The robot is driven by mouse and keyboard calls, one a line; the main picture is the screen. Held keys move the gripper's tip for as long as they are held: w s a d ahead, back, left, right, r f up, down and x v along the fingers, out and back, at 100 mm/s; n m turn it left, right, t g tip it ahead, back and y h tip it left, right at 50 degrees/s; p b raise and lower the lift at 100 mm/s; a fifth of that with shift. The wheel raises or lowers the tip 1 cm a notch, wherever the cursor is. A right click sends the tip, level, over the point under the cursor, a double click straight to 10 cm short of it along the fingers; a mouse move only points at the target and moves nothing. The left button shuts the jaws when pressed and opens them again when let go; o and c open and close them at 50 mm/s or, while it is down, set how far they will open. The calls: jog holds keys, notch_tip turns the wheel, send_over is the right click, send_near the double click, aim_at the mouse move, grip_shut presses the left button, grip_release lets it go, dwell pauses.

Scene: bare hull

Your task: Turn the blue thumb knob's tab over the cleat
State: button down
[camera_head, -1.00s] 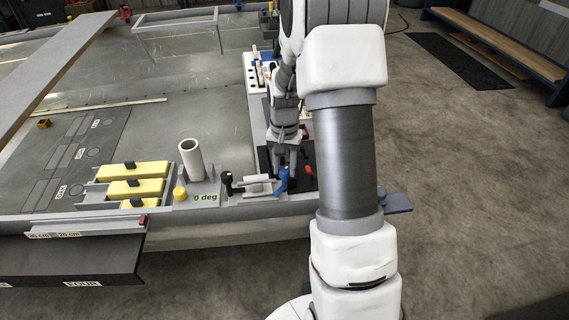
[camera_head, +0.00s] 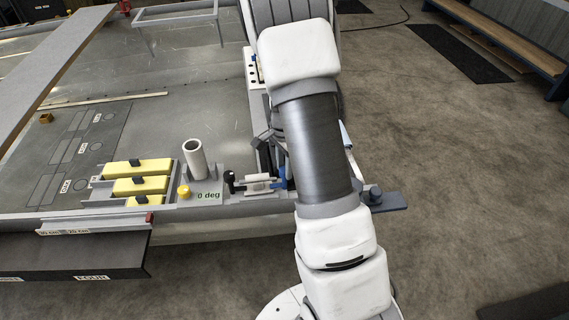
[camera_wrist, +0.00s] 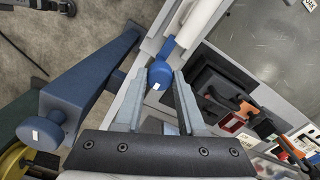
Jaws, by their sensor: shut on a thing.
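The blue thumb knob (camera_wrist: 160,73) is between my gripper's fingertips (camera_wrist: 163,82) in the wrist view, and my gripper is shut on it. A small white mark shows on the knob. In the head view the blue knob (camera_head: 282,182) stands at the right end of a small grey fixture on the front rail, partly behind my arm. My forearm hides the gripper there. A pale bar (camera_wrist: 205,18) runs away just beyond the knob in the wrist view. I cannot clearly tell the cleat or how the tab lies against it.
A black knob (camera_head: 229,180) stands at the fixture's left end. Left of it are a grey tube (camera_head: 194,160), a yellow knob (camera_head: 184,191) and yellow blocks (camera_head: 141,167). A blue bracket (camera_wrist: 88,85) with a round end knob lies left of my gripper in the wrist view.

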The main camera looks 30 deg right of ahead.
jog(key=shift+m, duration=0.3)
jog(key=c, duration=0.5)
grip_release()
notch_tip(320, 180, up, 18)
jog(key=p, duration=0.4)
jog(key=shift+f, duration=0.25)
